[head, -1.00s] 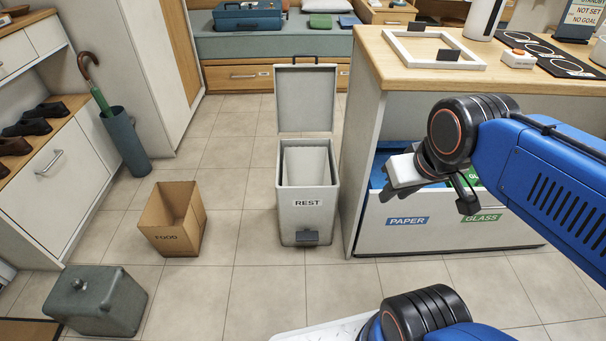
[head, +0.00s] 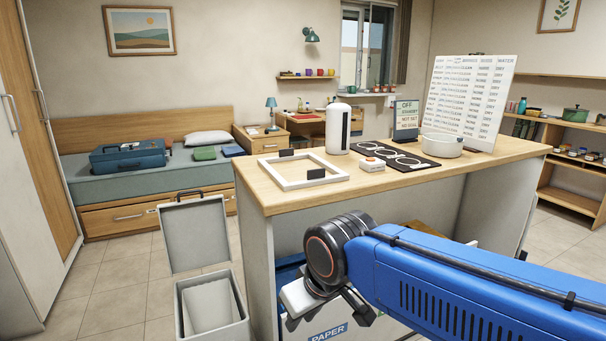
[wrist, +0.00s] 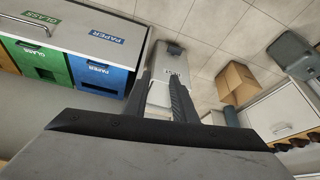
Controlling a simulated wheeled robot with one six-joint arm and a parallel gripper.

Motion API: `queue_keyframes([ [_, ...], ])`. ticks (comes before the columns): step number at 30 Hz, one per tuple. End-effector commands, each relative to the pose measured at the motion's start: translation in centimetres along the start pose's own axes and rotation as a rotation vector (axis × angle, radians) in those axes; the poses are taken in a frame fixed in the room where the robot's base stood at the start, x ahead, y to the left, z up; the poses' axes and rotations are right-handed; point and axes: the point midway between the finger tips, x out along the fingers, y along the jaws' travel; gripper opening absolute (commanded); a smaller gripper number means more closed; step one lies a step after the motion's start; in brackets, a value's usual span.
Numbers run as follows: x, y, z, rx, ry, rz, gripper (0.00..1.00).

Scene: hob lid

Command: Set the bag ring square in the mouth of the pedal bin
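The bag ring is a white square frame (head: 317,183) with two dark tabs. It lies flat on the wooden counter top, near its left end. The pedal bin (head: 222,334) stands on the floor left of the counter, its grey lid (head: 193,237) raised upright and a pale liner inside. Its lower part is cut off by the head picture's edge. In the wrist view the bin (wrist: 178,68) shows beyond the fingers with its REST label. My gripper (head: 338,310) is in front of the counter, below its top. Its fingers (wrist: 161,82) are apart, with nothing between them.
The wrist view shows blue and green bins (wrist: 102,80) under the counter and a cardboard box (wrist: 236,82) on the floor.

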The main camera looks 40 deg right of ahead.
Motion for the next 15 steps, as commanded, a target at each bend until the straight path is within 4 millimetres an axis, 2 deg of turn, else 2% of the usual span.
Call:
queue_keyframes([
  [8, 0.0, 0.0, 0.0, 0.0, 0.0, 0.0, 0.24],
  [9, 0.0, 0.0, 0.0, 0.0, 0.0, 0.0, 0.34],
  [10, -0.1, 0.0, -0.1, 0.002, -0.001, 0.0, 0.39],
  [11, -0.2, 0.1, -0.2, 0.007, -0.002, 0.001, 0.39],
  [15, -1.7, 0.6, -2.5, 0.076, -0.017, 0.013, 0.39],
])
